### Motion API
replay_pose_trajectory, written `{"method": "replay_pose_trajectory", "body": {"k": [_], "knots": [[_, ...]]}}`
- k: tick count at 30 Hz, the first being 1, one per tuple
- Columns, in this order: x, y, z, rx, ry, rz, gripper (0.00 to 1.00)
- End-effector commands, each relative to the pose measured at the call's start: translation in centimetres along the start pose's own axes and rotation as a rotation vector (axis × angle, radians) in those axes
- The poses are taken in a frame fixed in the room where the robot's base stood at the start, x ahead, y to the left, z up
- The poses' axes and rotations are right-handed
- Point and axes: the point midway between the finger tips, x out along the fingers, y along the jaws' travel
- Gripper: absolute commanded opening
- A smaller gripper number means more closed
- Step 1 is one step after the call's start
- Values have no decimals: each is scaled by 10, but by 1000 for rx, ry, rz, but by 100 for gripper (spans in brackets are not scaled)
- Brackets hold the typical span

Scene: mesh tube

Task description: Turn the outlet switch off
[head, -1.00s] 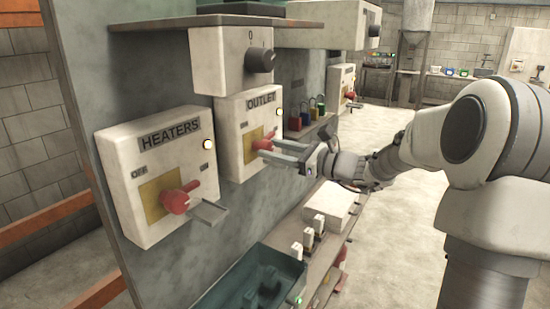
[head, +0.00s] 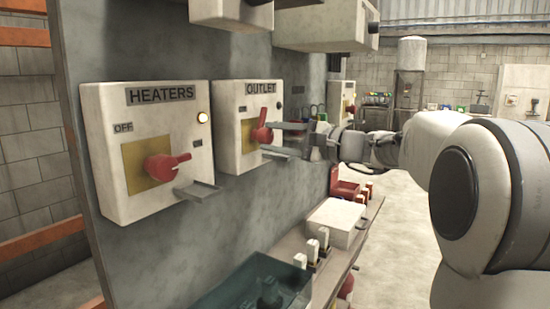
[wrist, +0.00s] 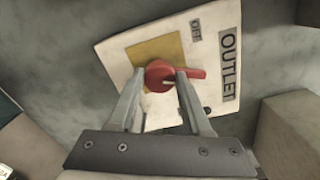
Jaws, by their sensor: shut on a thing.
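The outlet switch box (head: 233,145) is white, with an OUTLET label and a yellow plate, and hangs on the grey panel. Its red switch (head: 261,134) has its handle pointing up toward the label. The switch also shows in the wrist view (wrist: 160,76), its handle pointing right toward the OUTLET label (wrist: 229,66). An OFF mark (wrist: 196,31) sits near that label. My gripper (head: 272,138) reaches in from the right. In the wrist view its two fingers are on either side of the red hub, shut on it. The small outlet lamp (head: 279,105) looks dark.
The heaters box (head: 110,160) is left of the outlet box, with a red switch (head: 165,167) and a lit lamp (head: 202,118). Below are a teal bin (head: 235,285) and a white box (head: 335,217).

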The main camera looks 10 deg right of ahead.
Motion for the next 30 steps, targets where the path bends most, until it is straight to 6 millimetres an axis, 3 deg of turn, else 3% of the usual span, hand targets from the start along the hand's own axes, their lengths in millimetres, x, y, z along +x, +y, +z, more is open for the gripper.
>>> {"method": "replay_pose_trajectory", "body": {"k": [1,15,30], "knots": [[1,7,-2,-46,-3,-1,0],[1,3,0,-347,-2,-1,0],[0,1,1,-414,-2,1,0]]}}
